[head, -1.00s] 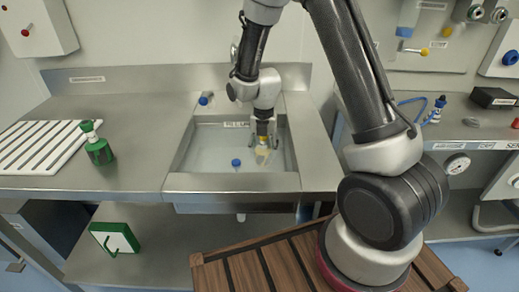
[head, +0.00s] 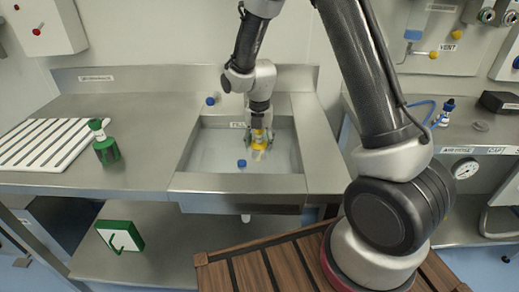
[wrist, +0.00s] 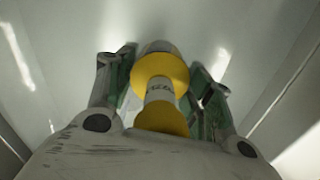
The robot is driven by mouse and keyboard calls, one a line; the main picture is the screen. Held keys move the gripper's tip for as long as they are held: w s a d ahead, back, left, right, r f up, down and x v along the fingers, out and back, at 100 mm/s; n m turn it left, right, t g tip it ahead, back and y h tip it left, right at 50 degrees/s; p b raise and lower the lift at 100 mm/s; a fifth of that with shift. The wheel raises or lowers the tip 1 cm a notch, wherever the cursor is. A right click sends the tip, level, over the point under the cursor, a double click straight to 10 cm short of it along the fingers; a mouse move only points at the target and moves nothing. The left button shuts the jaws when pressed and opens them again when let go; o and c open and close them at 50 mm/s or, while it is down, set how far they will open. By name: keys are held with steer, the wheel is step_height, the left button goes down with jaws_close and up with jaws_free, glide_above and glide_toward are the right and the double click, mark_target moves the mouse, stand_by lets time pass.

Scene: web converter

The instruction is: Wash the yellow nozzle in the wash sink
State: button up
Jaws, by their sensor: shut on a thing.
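The yellow nozzle (head: 260,144) is in my gripper (head: 258,135), inside the wash sink (head: 185,180) in the bench. In the wrist view, the nozzle (wrist: 160,72) shows a yellow flange, a pale banded neck and a second yellow part nearer the camera. My gripper (wrist: 160,85) is shut on it, with one green-padded finger on each side. Pale grey sink walls surround it. The nozzle's far end is pale, and I cannot tell whether it touches the sink floor or any water.
A small blue item (head: 242,163) is in the sink near its front. A blue knob (head: 210,101) is at the sink's back left. A green bottle (head: 106,150) stands left beside a white slatted rack (head: 45,142). Bare steel bench lies between bottle and sink.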

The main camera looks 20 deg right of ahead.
step_height(320, 180, up, 14)
steer(key=shift+r, duration=0.1)
stand_by(0.5)
stand_by(0.5)
step_height(320, 180, down, 17)
steer(key=shift+f, duration=0.1)
stand_by(1.0)
steer(key=shift+d, duration=0.1)
steer(key=shift+s+d, duration=0.3)
steer(key=shift+d, duration=0.5)
steer(key=shift+s+d, duration=0.25)
steer(key=shift+d, duration=0.5)
steer(key=shift+w+a, duration=0.35)
steer(key=shift+a, duration=0.75)
steer(key=shift+w+a, duration=0.4)
steer(key=shift+a, duration=0.7)
steer(key=shift+w+a, duration=0.35)
steer(key=shift+a, duration=0.75)
steer(key=shift+s+d, duration=0.35)
steer(key=shift+d, duration=0.75)
steer(key=shift+s+d, duration=0.4)
steer(key=shift+d, duration=0.75)
steer(key=shift+s+d, duration=0.35)
steer(key=shift+d, duration=0.75)
steer(key=shift+w+a, duration=0.3)
steer(key=shift+a, duration=0.55)
steer(key=shift+w+a, duration=0.25)
steer(key=shift+a, duration=0.6)
